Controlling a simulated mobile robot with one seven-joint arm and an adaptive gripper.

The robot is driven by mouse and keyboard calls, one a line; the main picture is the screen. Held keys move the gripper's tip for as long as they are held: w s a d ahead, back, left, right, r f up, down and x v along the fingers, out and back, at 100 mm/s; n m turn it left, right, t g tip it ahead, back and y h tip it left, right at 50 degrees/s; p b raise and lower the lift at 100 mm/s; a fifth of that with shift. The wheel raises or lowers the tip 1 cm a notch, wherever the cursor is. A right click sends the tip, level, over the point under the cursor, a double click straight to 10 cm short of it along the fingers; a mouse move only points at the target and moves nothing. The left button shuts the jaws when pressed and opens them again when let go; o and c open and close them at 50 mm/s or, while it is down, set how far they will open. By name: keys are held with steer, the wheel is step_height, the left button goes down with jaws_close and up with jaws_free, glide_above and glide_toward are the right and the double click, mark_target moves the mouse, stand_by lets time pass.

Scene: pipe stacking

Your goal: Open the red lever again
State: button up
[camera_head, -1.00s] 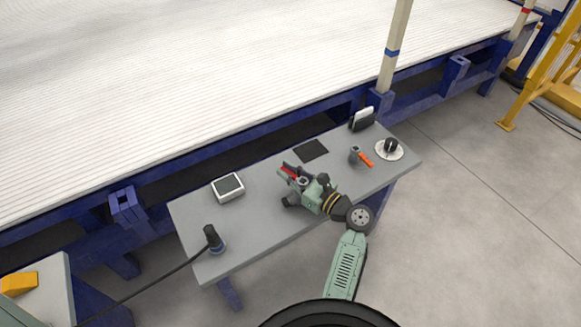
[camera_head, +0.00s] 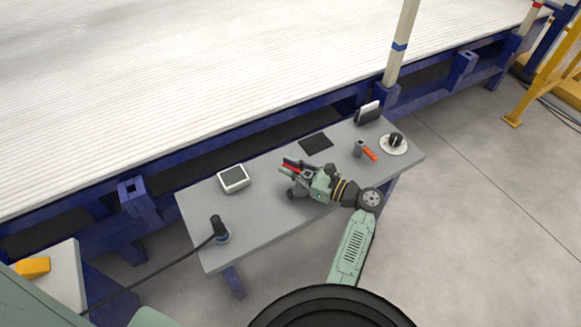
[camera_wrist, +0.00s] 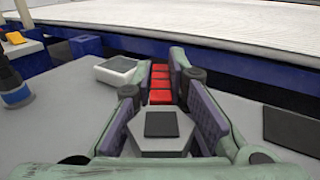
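A red segmented part, which looks like the red lever (camera_wrist: 160,84), lies between my gripper's (camera_wrist: 159,72) two dark finger pads in the wrist view. The fingers stand apart on either side of it, and whether either one touches it is unclear. In the head view my gripper (camera_head: 288,169) is low over the middle of the grey table (camera_head: 257,220), with the red lever (camera_head: 291,168) showing as a small patch between the fingers. What the lever is fixed to is hidden by the gripper.
On the table are a white-framed tablet (camera_head: 234,179), a black tool with a cable (camera_head: 217,229), a black square (camera_head: 316,143), an orange-handled tool (camera_head: 368,152) and a round white disc (camera_head: 394,143). A blue-framed conveyor (camera_head: 200,168) runs behind the table.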

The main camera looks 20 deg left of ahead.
steer(key=o, duration=0.4)
steer(key=shift+d, duration=0.15)
steer(key=d, duration=0.4)
steer(key=s+d, duration=0.1)
steer(key=d, duration=0.6)
steer(key=shift+s+d, duration=0.3)
steer(key=shift+d, duration=0.05)
steer(key=shift+c, duration=0.2)
